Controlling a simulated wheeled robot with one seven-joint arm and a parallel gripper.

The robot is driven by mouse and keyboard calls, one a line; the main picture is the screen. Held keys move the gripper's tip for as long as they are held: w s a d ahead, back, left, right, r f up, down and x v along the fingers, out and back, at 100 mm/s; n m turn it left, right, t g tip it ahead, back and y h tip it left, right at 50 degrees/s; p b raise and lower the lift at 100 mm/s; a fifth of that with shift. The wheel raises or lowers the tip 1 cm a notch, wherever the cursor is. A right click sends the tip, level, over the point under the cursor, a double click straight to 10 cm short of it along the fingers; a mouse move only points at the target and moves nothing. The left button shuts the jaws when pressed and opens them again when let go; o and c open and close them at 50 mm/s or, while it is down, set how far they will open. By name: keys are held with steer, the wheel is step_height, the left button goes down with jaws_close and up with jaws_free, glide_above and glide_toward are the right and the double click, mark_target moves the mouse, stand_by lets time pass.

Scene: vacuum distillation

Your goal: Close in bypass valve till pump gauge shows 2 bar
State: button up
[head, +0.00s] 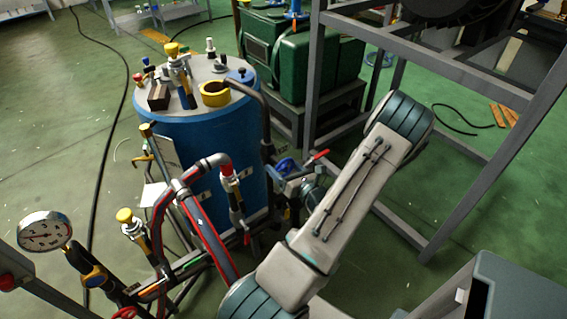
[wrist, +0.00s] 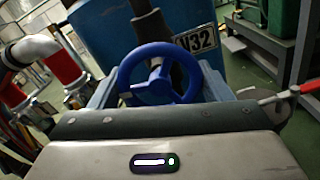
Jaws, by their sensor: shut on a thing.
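A blue handwheel (wrist: 160,76), apparently the bypass valve, stands just beyond my gripper in the wrist view. Where the fingers touch the rim is partly hidden by the gripper's body. In the head view my arm hides most of the gripper. A round white gauge (head: 45,231) with a dark needle stands at the left of the head view. Its figures are too small to read surely.
A blue drum (head: 205,150) with fittings on its lid stands behind the pipes. A red lever (wrist: 292,92) lies close to the right of my gripper. Red-and-grey pipes (wrist: 62,62) rise at the left. A grey metal frame (head: 440,155) stands at the right.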

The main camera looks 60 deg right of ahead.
steer(key=o, duration=1)
steer(key=v, duration=1.4)
